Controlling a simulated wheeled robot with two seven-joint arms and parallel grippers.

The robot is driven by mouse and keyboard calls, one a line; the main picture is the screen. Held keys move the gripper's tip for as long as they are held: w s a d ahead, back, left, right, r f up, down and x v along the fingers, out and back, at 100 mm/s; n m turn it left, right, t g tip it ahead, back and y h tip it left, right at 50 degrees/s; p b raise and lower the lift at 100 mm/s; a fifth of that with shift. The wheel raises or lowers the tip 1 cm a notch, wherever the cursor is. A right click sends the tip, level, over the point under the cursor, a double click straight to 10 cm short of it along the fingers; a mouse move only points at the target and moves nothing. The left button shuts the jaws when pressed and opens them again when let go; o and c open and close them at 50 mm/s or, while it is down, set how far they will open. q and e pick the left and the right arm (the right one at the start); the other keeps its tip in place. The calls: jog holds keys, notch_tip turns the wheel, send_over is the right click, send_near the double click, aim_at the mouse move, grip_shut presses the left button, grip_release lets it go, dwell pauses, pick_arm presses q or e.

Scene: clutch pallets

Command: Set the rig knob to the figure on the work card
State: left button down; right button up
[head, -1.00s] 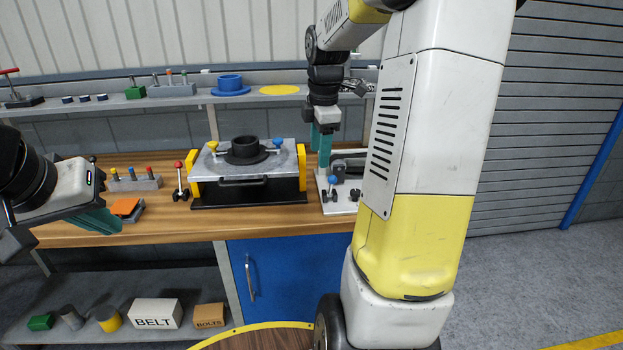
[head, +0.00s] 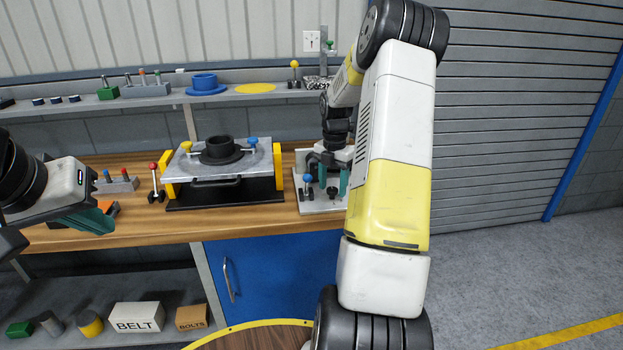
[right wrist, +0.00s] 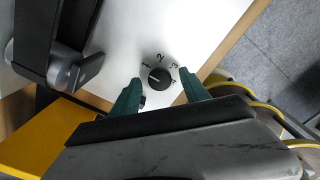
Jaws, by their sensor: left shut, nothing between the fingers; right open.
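In the head view my right gripper (head: 328,181) is over the white-based rig (head: 318,207), and the knob cannot be made out. My left gripper (head: 98,220) is shut and empty at the left. A white wall card (head: 312,41) has dark marks too small to read.
A grey plate fixture (head: 200,172) with a black ring (head: 220,152) stands left of the rig. A red-topped pin (head: 154,180) is beside it. A shelf (head: 140,108) runs behind. A dark upright part (right wrist: 55,40) stands left of the knob.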

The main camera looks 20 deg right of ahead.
jog(key=shift+f, duration=0.2)
jog(key=shift+c, duration=0.4)
grip_shut()
